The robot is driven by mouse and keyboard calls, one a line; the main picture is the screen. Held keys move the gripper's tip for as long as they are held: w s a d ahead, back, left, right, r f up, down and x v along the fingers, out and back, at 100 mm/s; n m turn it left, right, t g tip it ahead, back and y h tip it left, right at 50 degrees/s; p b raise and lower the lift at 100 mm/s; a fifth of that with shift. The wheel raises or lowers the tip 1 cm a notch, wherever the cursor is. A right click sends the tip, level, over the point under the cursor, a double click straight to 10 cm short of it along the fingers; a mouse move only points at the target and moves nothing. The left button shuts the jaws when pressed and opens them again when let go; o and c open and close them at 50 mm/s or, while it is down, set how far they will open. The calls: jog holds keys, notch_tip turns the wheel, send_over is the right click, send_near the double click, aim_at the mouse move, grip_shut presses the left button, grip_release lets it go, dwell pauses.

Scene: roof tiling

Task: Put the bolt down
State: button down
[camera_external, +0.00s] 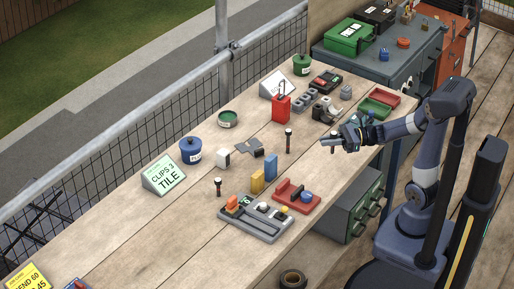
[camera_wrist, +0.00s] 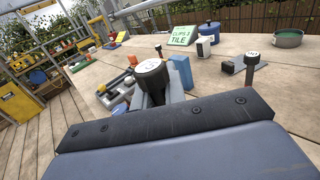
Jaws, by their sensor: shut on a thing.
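My gripper (camera_external: 340,136) is shut on a dark bolt (camera_external: 333,146) and holds it at the right side of the workbench, its lower end near the bench top. In the wrist view the held bolt's round head (camera_wrist: 150,72) with a pale marked top faces the camera, between the fingers (camera_wrist: 154,98); its shank is hidden. Whether its tip touches the bench cannot be told. Two similar bolts stand upright on the bench: one (camera_external: 288,141) left of my gripper and another (camera_external: 218,187) nearer the front left.
A grey tray (camera_external: 262,228), a red holder (camera_external: 310,204), blue (camera_external: 270,167) and yellow (camera_external: 257,182) blocks stand on the bench. Red (camera_external: 386,96) and green trays lie behind my gripper. A sign (camera_external: 164,176) reads "CLIPS 3 TILE". The bench left of the standing bolts has free room.

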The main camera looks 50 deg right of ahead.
jog(key=w+d+r+m+t+h, duration=0.2)
jog(key=d+m+h, duration=0.15)
jog(key=d, duration=0.35)
jog(key=w+d+r+m+t+h, duration=0.25)
jog(key=d+h, duration=0.25)
jog(key=d, duration=0.3)
jog(key=w+d+r+m+t+h, duration=0.1)
jog(key=w+d+r+m+h, duration=0.2)
jog(key=d, duration=0.4)
jog(key=s+d+r+m+g+h, duration=0.25)
jog(key=s+d+m+h, duration=0.2)
jog(key=d+h, duration=0.4)
jog(key=s+d+r+m+g+h, duration=0.1)
jog(key=s+d+r+m+h, duration=0.4)
jog(key=d, duration=0.7)
jog(key=w+a+f+n+t+y+p, duration=0.3)
jog(key=w+a+f+n+y+p, duration=0.4)
jog(key=w+a+f+y, duration=0.5)
jog(key=a+f+n+y+p, duration=0.2)
jog(key=a+f, duration=0.1)
jog(key=a, duration=0.7)
jog(key=w+a+f+n+y+p, duration=0.1)
jog(key=a+f+n+y+p, duration=0.2)
jog(key=a, duration=0.8)
jog(key=shift+w+a+f, duration=0.3)
jog(key=shift+f, duration=0.1)
